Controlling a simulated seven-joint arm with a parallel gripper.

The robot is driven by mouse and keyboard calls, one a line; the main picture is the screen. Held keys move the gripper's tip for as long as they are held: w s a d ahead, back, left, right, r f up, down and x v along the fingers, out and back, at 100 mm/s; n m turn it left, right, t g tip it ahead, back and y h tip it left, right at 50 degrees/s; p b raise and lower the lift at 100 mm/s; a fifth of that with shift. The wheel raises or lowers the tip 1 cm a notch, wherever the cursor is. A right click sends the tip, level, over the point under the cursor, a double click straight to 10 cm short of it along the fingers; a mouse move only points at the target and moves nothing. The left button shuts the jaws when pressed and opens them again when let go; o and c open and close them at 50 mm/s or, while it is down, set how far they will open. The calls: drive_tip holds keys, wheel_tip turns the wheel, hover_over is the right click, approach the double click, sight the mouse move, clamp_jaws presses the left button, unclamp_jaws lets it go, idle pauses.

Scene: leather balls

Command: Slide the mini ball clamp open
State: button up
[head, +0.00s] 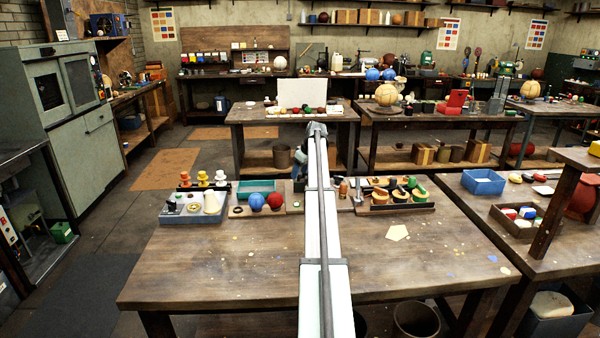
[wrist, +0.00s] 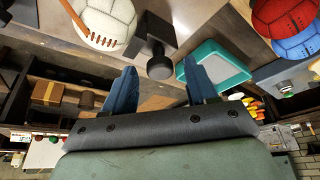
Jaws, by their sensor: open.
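My gripper (wrist: 162,68) is open and empty, with its two blue fingers apart in the wrist view. Beyond the fingertips is a dark block with a round dark knob (wrist: 158,66). It may be part of the mini ball clamp, but I cannot tell for sure. A white ball with brown stitching (wrist: 103,24) sits beside it, to its left in the wrist view. The fingers do not appear to touch either. In the head view my arm covers this middle strip of the bench, so the clamp cannot be made out there, nor whether it is open.
A teal tray (head: 256,185), a blue ball (head: 257,202) and a red ball (head: 275,200) lie left of my arm. A grey caddy (head: 193,209) stands farther left. A dark rack of tools (head: 395,207) is to the right. The front of the wooden bench (head: 220,265) is mostly clear.

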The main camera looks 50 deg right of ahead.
drive_tip(key=shift+w+f, duration=0.1)
drive_tip(key=shift+f, duration=0.1)
drive_tip(key=shift+c, duration=0.4)
clamp_jaws()
